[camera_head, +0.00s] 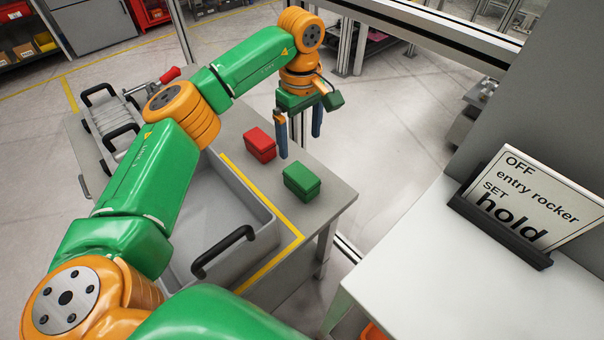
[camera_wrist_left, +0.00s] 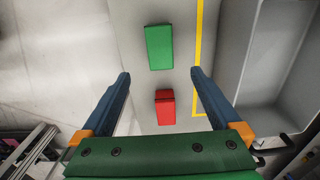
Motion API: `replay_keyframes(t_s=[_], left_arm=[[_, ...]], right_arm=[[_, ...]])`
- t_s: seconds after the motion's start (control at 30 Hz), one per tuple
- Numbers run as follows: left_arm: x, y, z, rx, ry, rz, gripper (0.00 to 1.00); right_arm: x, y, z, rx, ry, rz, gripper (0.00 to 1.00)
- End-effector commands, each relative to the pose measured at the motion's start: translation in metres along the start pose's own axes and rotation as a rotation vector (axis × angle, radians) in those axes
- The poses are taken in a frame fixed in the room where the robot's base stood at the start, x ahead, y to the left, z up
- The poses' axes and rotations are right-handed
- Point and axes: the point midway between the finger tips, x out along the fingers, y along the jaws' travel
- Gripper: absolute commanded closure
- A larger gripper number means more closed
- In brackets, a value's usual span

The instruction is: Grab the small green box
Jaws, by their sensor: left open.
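The small green box (camera_head: 301,182) sits on the grey table (camera_head: 330,200) near its right end. It also shows in the left wrist view (camera_wrist_left: 159,47), beyond my fingertips. A red box (camera_head: 259,145) stands beside it, further back and to the left. In the left wrist view the red box (camera_wrist_left: 165,107) lies between my fingers, lower than the green one. My left gripper (camera_head: 299,145) is open and empty, pointing down above the table, near both boxes and touching neither. It also shows in the left wrist view (camera_wrist_left: 160,75). My right gripper is not in view.
A grey bin (camera_head: 236,176) with a black handle stands left of the boxes, behind a yellow line. A metal rack with black handles (camera_head: 112,118) is at the far left. A white table with an "OFF entry rocker SET hold" sign (camera_head: 530,200) stands right.

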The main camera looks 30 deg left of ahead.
Motion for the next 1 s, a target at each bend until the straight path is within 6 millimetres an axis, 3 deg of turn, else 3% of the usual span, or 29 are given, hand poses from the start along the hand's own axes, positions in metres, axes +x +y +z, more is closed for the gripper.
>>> replay_keyframes(t_s=[0.03,0.23,0.43,0.7,0.93,0.97,1.0], left_arm=[[0.033,0.0,0.001,0.0,-0.002,-0.001,0.03],[0.067,0.001,0.002,-0.001,-0.007,0.002,0.03],[0.084,0.001,0.003,-0.001,-0.009,0.0,0.03],[0.131,0.002,0.004,-0.002,-0.01,0.0,0.03],[0.136,0.002,0.004,-0.002,-0.009,0.003,0.03],[0.136,0.002,0.004,-0.002,-0.009,0.003,0.05],[0.136,0.002,0.004,-0.002,-0.01,0.003,0.16]], right_arm=[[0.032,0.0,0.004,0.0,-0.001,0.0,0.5],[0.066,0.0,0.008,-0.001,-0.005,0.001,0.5],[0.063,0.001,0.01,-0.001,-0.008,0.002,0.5],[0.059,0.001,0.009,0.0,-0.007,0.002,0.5],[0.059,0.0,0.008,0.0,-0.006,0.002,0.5],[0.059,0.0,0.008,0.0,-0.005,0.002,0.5],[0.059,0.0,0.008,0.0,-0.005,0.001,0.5]])
